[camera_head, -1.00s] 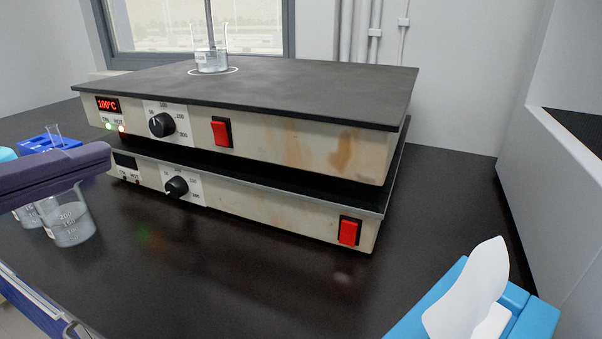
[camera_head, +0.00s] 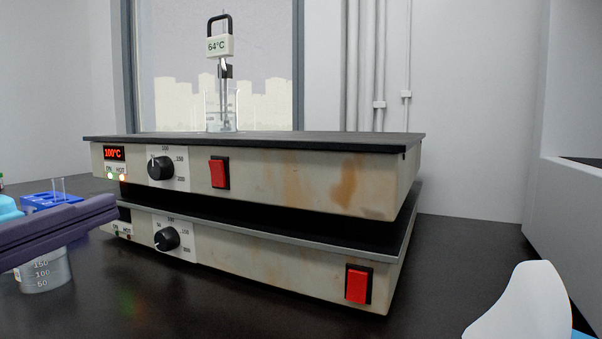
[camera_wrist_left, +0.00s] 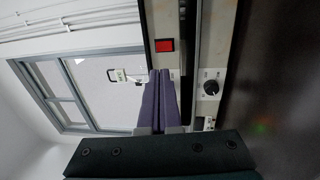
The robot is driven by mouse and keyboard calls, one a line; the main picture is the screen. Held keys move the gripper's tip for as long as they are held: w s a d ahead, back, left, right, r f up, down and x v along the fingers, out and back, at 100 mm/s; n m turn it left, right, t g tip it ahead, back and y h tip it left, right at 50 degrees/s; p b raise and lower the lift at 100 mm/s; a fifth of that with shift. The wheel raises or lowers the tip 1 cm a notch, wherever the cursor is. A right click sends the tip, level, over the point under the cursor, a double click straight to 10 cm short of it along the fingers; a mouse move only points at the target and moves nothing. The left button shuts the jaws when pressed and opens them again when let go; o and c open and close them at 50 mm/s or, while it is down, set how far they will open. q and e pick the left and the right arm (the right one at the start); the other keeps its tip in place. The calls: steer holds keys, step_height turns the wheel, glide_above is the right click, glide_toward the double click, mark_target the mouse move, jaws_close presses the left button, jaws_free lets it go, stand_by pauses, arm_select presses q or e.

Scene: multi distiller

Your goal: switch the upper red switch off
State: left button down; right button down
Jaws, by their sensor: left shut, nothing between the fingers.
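The upper red switch (camera_head: 219,173) is on the front of the upper hot plate (camera_head: 290,185), right of its knob (camera_head: 160,168). The upper display (camera_head: 114,153) reads 100°C, with two lights lit below it. My left gripper (camera_head: 114,204) comes in from the left, shut and empty, in front of the hot plates' left end and apart from the switch. In the left wrist view its purple fingers (camera_wrist_left: 160,76) lie together, and the upper red switch (camera_wrist_left: 164,46) shows beyond the tips. My right gripper is not in view.
The lower hot plate (camera_head: 270,262) has its own red switch (camera_head: 358,286) at the right. A beaker (camera_head: 222,112) with a 64°C thermometer (camera_head: 219,46) stands on top. Another beaker (camera_head: 46,275) is below my left gripper. A white tissue (camera_head: 525,308) is at the lower right.

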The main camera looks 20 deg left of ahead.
mark_target(215, 167)
arm_select(q)
steer(key=w, duration=0.4)
steer(key=w+r, duration=0.1)
steer(key=w, duration=0.4)
steer(key=w+d, duration=0.1)
steer(key=w, duration=0.3)
steer(key=shift+w+r+b, duration=0.35)
steer(key=shift+b, duration=0.05)
